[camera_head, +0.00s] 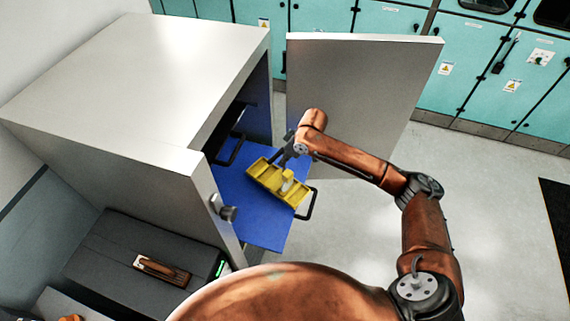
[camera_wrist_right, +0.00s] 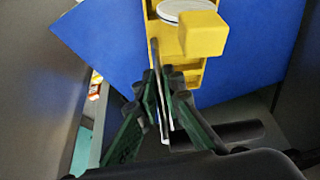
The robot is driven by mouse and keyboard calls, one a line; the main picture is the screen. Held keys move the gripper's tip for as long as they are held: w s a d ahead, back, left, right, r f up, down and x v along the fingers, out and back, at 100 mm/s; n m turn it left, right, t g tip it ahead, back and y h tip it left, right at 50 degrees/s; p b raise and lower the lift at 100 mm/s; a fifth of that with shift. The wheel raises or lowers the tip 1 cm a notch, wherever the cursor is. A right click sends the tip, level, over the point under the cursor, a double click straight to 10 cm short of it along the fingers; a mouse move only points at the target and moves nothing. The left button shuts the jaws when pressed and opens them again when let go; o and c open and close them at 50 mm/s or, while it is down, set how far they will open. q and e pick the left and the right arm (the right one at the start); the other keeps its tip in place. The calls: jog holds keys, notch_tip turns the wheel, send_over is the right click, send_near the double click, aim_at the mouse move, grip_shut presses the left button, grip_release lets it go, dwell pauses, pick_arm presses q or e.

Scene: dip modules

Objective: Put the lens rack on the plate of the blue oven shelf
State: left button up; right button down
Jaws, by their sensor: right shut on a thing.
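The yellow lens rack (camera_head: 265,174) is over the plate of the blue oven shelf (camera_head: 262,232), tilted across it as seen from the head. A pale round lens shows in it in the right wrist view, where the rack (camera_wrist_right: 203,36) is at the top middle. My right gripper (camera_head: 291,152) is at the rack's far side, its fingers (camera_wrist_right: 158,82) shut on the rack's edge. I cannot tell whether the rack touches the plate. The blue plate (camera_wrist_right: 100,55) spreads behind it. My left gripper is out of view.
The grey oven (camera_head: 150,75) stands left with its door (camera_head: 360,90) swung open. The shelf has dark handles (camera_head: 309,206). A dark case (camera_head: 120,250) with a brown-handled object lies below the oven. Turquoise cabinets (camera_head: 390,20) line the back.

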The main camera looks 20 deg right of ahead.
jog(key=shift+w+f, duration=0.15)
jog(key=shift+d+f+p, duration=0.1)
jog(key=shift+f+p, duration=0.35)
jog(key=shift+f, duration=1.2)
jog(key=c, duration=2.1)
grip_release()
jog(key=shift+f, duration=0.1)
jog(key=b+v, duration=0.1)
jog(key=v, duration=1.1)
jog(key=shift+w, duration=0.1)
